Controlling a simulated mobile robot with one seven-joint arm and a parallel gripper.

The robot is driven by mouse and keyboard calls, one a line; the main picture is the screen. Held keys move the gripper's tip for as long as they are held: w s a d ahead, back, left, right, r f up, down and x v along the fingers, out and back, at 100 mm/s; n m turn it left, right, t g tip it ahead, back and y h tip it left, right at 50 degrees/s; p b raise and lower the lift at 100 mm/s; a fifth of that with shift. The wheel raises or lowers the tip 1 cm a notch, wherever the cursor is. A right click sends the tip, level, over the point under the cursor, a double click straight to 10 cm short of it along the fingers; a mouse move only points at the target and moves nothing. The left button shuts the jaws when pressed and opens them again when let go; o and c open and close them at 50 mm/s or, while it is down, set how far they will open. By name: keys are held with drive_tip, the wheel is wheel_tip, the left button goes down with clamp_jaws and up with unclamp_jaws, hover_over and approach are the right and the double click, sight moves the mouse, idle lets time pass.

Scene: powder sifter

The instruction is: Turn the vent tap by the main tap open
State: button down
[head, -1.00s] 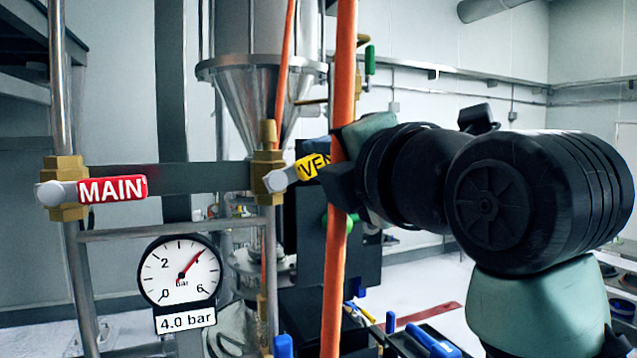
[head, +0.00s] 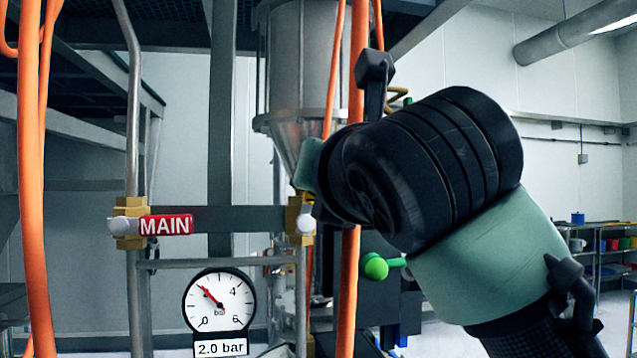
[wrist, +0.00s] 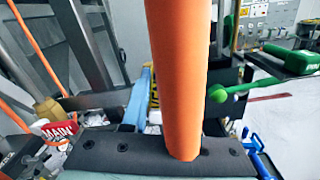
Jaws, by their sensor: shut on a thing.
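The vent tap (head: 302,222) is a brass valve with a grey hub, right of the main tap (head: 128,222) on the same bar in the head view. Its yellow handle (head: 307,197) now points upward and is mostly hidden behind my arm. The handle also shows as a yellow strip in the wrist view (wrist: 153,97), beside a light blue finger. My gripper (wrist: 156,102) is shut on this handle; the orange hose hides its other side. The main tap's red MAIN handle (head: 166,225) lies level, pointing right.
The pressure gauge (head: 219,300) below the bar reads about 2.0 bar. An orange hose (head: 350,285) hangs close by my gripper and crosses the wrist view (wrist: 182,70). Another orange hose (head: 32,200) hangs at far left. A green-knobbed lever (head: 375,266) is right of the hose.

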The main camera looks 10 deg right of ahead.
drive_tip(key=shift+a+r+n, duration=0.1)
drive_tip(key=shift+a+n, duration=0.25)
drive_tip(key=shift+n, duration=0.4)
drive_tip(key=shift+a+r+n, duration=0.1)
drive_tip(key=shift+a+n, duration=0.2)
drive_tip(key=shift+n, duration=0.45)
drive_tip(key=c, duration=0.7)
unclamp_jaws()
drive_tip(key=shift+a, duration=0.1)
drive_tip(key=shift+f, duration=0.1)
drive_tip(key=shift+a, duration=0.1)
